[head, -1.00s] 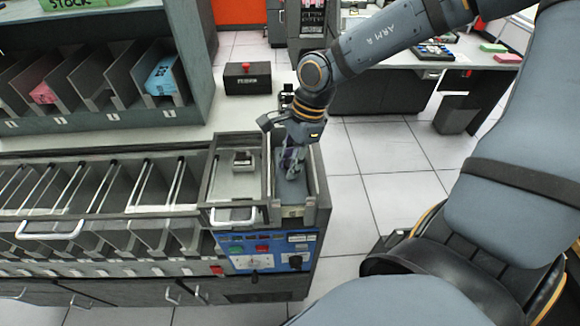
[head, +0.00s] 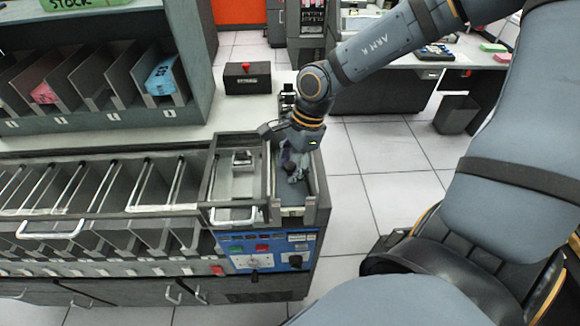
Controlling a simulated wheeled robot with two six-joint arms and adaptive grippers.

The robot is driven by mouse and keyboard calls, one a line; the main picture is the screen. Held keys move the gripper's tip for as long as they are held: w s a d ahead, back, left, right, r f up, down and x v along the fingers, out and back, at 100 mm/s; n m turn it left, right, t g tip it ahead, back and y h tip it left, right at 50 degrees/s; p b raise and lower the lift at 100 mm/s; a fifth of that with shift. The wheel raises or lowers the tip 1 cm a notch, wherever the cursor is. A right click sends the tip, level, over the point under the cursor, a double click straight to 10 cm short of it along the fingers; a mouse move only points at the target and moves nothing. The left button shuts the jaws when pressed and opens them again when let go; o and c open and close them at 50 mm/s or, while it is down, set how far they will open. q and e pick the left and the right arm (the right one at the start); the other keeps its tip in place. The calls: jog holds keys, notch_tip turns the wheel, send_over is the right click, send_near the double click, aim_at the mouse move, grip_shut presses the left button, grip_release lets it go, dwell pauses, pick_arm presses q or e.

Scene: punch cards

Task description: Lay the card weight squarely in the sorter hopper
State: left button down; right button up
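The sorter hopper (head: 322,198) is the open slot at the right end of the sorter, above the blue control panel. My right gripper (head: 294,178) points down into this hopper, with its fingertips between the hopper walls. Something dark shows at the fingers, but it is too small and covered to tell whether it is held or how far the fingers are apart. I cannot clearly make out the card weight. A small metal block with a dark top (head: 242,158) sits in the framed tray left of the hopper, apart from my gripper. My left gripper is not in view.
The tray frame (head: 209,180) with its white handle adjoins the hopper on the left. Sorter pockets (head: 100,190) run further left. A black box with a red button (head: 247,78) stands on the counter behind. Open tiled floor lies to the right.

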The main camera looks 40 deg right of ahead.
aim_at(290, 163)
jog(key=v, duration=0.5)
jog(key=shift+w+d, duration=0.1)
jog(key=shift+w, duration=0.2)
jog(key=p+v, duration=0.7)
jog(key=p, duration=0.2)
jog(key=shift+s, duration=0.25)
jog(key=shift+w, duration=0.15)
